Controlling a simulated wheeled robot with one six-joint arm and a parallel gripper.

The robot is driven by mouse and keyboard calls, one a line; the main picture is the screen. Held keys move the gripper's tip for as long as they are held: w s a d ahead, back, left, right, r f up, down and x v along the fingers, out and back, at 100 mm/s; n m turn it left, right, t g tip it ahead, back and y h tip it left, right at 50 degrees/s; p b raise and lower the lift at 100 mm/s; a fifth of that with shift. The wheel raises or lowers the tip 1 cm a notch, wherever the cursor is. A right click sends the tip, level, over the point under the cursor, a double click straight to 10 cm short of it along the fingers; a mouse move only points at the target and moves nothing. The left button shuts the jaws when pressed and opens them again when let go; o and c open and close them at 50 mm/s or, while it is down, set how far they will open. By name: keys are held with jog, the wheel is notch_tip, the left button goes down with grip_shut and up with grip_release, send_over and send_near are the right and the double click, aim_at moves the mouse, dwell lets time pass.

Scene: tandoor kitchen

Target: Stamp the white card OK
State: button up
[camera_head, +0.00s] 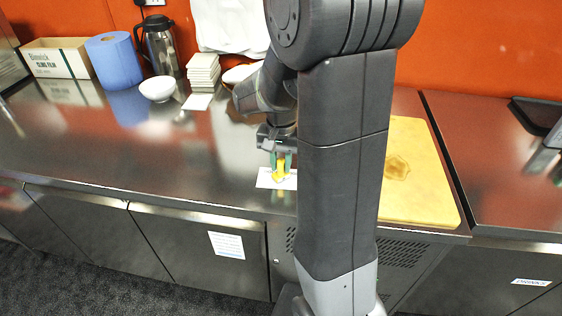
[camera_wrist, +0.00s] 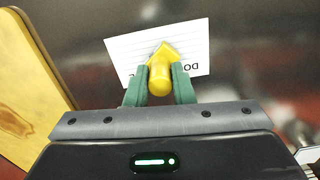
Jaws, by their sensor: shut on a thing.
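The white card (camera_head: 264,180) lies flat on the steel counter near its front edge. In the wrist view the card (camera_wrist: 190,38) shows faint ruled lines and some dark printed letters, partly hidden. My gripper (camera_head: 281,160) points down over the card, with its green fingers shut on a yellow stamp (camera_head: 279,171). In the wrist view the stamp (camera_wrist: 160,76) stands between the fingers, with its pointed base in front of the card's middle. Its underside is hidden. I cannot tell whether it touches the card. No OK mark is visible on the card's uncovered part.
A yellow cutting board (camera_head: 415,190) lies to the right, behind my arm. At the back stand a white bowl (camera_head: 157,89), a stack of pale cards or tiles (camera_head: 203,72), a flask (camera_head: 160,48) and a blue roll (camera_head: 114,60). The counter left of the card is clear.

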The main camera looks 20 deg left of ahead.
notch_tip(320, 180, up, 7)
jog(key=p, duration=0.6)
dwell(0.3)
dwell(0.7)
